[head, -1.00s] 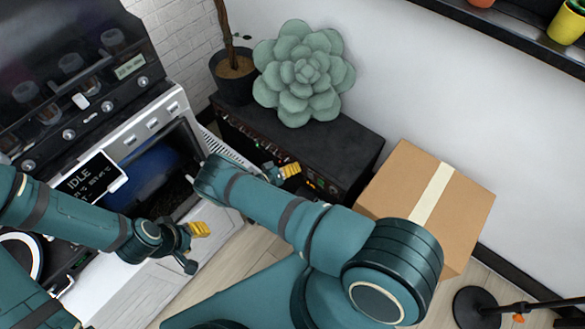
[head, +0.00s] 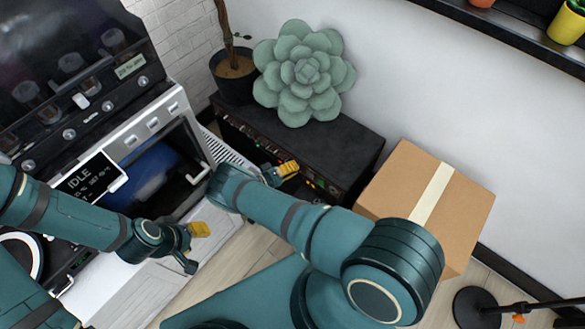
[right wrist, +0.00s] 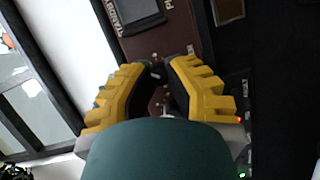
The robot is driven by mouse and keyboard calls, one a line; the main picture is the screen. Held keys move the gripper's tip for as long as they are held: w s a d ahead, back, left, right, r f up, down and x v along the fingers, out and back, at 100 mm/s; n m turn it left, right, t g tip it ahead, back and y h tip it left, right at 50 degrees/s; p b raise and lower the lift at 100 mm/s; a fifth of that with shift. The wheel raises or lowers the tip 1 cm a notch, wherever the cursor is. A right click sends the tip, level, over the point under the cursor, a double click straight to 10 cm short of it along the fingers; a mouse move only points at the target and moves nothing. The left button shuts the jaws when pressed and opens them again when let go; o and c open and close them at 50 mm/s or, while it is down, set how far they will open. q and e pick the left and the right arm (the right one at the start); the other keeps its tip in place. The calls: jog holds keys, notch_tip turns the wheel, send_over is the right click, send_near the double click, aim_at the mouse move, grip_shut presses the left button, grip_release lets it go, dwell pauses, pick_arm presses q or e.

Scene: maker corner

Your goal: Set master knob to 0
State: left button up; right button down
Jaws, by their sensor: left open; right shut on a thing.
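The black amplifier (head: 330,140) stands against the wall, with a row of knobs and small lights on its front panel. My right gripper (head: 287,169) is at that front panel, towards its right part. In the right wrist view its yellow fingers (right wrist: 160,92) are close together at the brown panel (right wrist: 158,48), shut on the master knob. The knob is mostly hidden between the fingers, so its pointer and setting cannot be read. My left gripper (head: 197,231) is open and empty, in front of the white machine, away from the amplifier.
A green succulent-shaped cushion (head: 303,72) sits on the amplifier. A potted plant (head: 234,72) stands at its left. A cardboard box (head: 404,183) is at its right. The white-and-black machine (head: 150,118) fills the left side.

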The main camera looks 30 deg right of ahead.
jog(key=shift+n+h, duration=0.3)
jog(key=shift+n, duration=0.6)
jog(key=shift+w, duration=0.1)
jog(key=c, duration=0.9)
grip_release()
jog(key=shift+s+a+r, duration=0.1)
jog(key=shift+a, duration=1.8)
jog(key=shift+s+a, duration=0.1)
jog(key=shift+a, duration=1.75)
